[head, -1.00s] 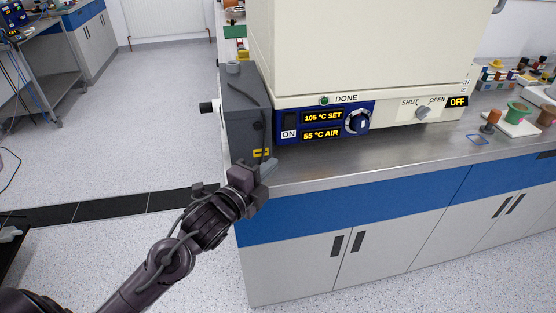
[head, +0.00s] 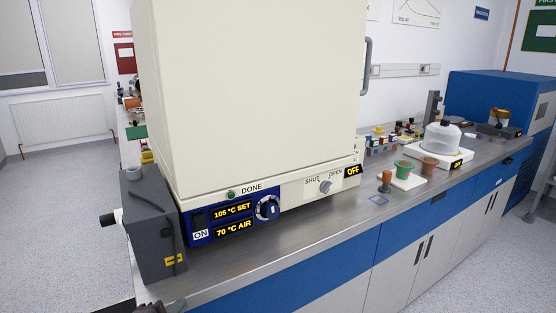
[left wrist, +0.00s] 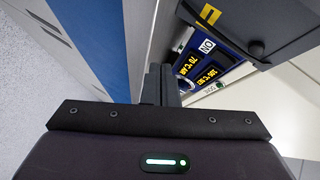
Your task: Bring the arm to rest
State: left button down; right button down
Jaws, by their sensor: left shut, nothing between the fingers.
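My left gripper (left wrist: 160,85) is shut and empty in the left wrist view, its two dark fingers together. Behind them is the front panel of the cream burner chamber, apart from the fingers as far as I can tell. In the head view only a dark bit of my left arm shows at the bottom edge. The cream chamber (head: 250,90) stands on the steel bench. Its blue panel (head: 232,218) reads 105 °C SET and 70 °C AIR, with a green lamp beside DONE. Its round knob (head: 267,208) is at the right. My right gripper is not in view.
A grey box (head: 150,225) stands left of the chamber, at the bench end. The floor at the left is clear.

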pick_arm(q)
jog(key=s+d+f+n+g+y, duration=0.1)
jog(key=s+d+f+n+g, duration=0.1)
jog(key=s+f+n+g, duration=0.5)
jog(key=s+d+f+n+g, duration=0.1)
jog(key=s+f+n+g, duration=0.4)
jog(key=s, duration=0.5)
notch_tip(320, 180, down, 29)
jog(key=s, duration=0.1)
jog(key=s+a+f, duration=0.1)
jog(key=s+f, duration=0.8)
jog(key=s, duration=0.1)
jog(key=s+a+f+g, duration=0.1)
jog(key=s+a+f, duration=0.1)
jog(key=s+f, duration=0.7)
jog(key=shift+s+a+y, duration=0.3)
jog(key=shift+s, duration=0.3)
